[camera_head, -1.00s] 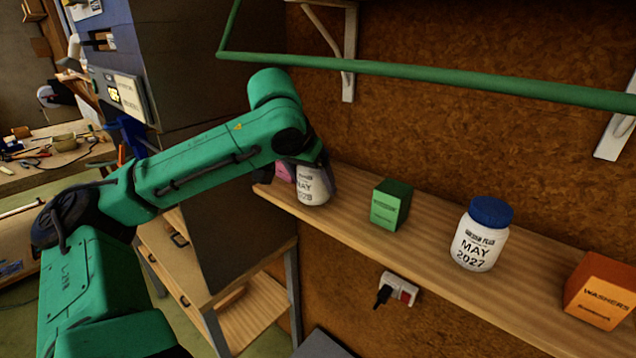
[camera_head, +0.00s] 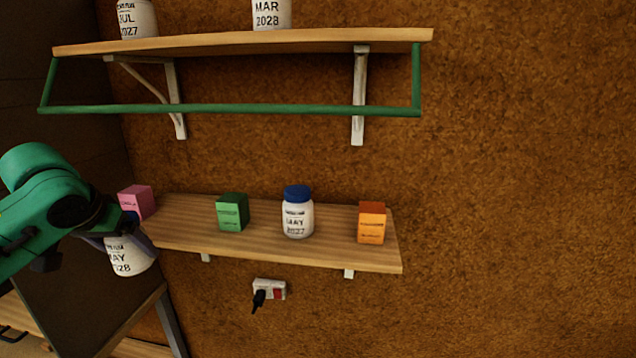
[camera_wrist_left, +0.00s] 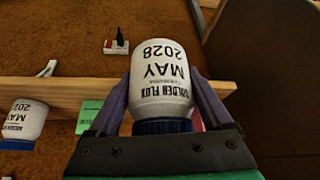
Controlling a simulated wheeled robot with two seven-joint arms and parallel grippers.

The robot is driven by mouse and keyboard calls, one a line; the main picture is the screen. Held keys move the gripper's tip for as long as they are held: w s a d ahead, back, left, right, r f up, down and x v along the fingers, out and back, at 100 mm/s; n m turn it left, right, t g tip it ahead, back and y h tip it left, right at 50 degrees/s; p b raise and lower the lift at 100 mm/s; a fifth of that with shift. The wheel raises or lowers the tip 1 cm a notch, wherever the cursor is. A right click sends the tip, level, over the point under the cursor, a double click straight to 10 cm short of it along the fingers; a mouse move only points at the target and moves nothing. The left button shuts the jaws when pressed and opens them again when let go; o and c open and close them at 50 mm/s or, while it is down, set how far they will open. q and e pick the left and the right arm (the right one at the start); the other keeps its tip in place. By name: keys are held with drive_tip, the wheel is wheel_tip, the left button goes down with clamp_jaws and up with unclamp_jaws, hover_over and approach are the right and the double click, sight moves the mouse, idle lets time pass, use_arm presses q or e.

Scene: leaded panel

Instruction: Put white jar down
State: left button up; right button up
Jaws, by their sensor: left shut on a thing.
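My left gripper (camera_head: 112,232) is shut on a white jar (camera_head: 126,260) labelled May 2028, near the left end of the lower shelf (camera_head: 330,258). In the head view the jar hangs upright, its base lower in the picture than the shelf's front edge, so it appears in front of the shelf. In the left wrist view, the fingers (camera_wrist_left: 160,97) stand either side of the jar (camera_wrist_left: 158,72), labelled Solder Flux; its blue lid (camera_wrist_left: 162,126) is partly hidden by the gripper. My right gripper is not in view.
On the lower shelf stand a pink box (camera_head: 136,201), a green box (camera_head: 232,212), a blue-lidded May 2027 jar (camera_head: 298,215) and an orange box (camera_head: 371,224). Gaps lie between them. Above is an upper shelf (camera_head: 330,38) with jars and a green rail (camera_head: 250,109).

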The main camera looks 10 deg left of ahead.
use_arm(q)
drive_tip(key=s+d+f+b, duration=0.1)
drive_tip(key=s+f+b, duration=0.1)
drive_tip(key=f, duration=0.8)
drive_tip(key=s+d+f+b, duration=0.2)
drive_tip(key=f, duration=0.9)
drive_tip(key=s+d+f+b, duration=0.1)
drive_tip(key=s+f+b, duration=0.2)
drive_tip(key=f, duration=0.7)
drive_tip(key=s+d+f+m+b, duration=0.1)
drive_tip(key=d+f+b, duration=0.1)
drive_tip(key=d, duration=0.9)
drive_tip(key=s+d+f+m+h+b, duration=0.1)
drive_tip(key=d+f, duration=0.4)
drive_tip(key=d, duration=0.5)
drive_tip(key=shift+s+d+f+m+b, duration=0.2)
drive_tip(key=shift+d+m+b, duration=0.15)
drive_tip(key=shift+b, duration=0.3)
